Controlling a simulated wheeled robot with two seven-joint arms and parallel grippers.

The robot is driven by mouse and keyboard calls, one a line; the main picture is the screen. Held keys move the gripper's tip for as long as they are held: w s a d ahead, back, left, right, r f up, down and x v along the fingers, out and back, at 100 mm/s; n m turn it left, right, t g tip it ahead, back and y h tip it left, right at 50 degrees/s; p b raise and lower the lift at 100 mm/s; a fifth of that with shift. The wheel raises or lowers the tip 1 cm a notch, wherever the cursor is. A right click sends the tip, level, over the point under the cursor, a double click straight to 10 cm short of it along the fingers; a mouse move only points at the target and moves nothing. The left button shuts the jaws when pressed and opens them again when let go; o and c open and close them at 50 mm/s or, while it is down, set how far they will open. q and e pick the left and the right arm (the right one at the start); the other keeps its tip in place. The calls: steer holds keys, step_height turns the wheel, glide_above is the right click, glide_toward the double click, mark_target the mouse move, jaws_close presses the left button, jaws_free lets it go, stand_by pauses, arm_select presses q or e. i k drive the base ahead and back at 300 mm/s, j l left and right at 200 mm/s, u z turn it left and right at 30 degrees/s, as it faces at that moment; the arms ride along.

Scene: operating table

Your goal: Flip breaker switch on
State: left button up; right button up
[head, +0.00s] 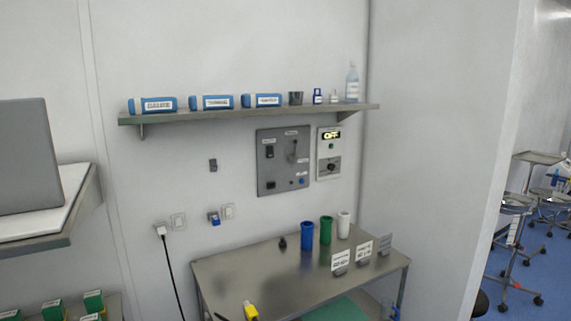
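A grey control panel (282,172) is mounted on the back wall under the shelf. It carries a black switch (269,152) at upper left, a lever-like part (294,150) at upper right and small controls along its lower part. I cannot tell which part is the breaker switch or read the labels. A lighter panel (329,152) beside it on the right has a lit display reading "OFF" (331,135), a small green light or button and a dark round knob (331,167). Neither of my grippers shows in the head view.
A metal table (240,268) stands below the panels, with blue (307,238), green (326,230) and white (344,225) cups and several label stands. A shelf (220,115) with blue packs and bottles is above. The wall in front of the panels is unobstructed.

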mark_target(269, 149)
steer(key=i+l, duration=0.95)
steer(key=l, duration=0.25)
steer(key=i+l, duration=0.95)
steer(key=l, duration=0.3)
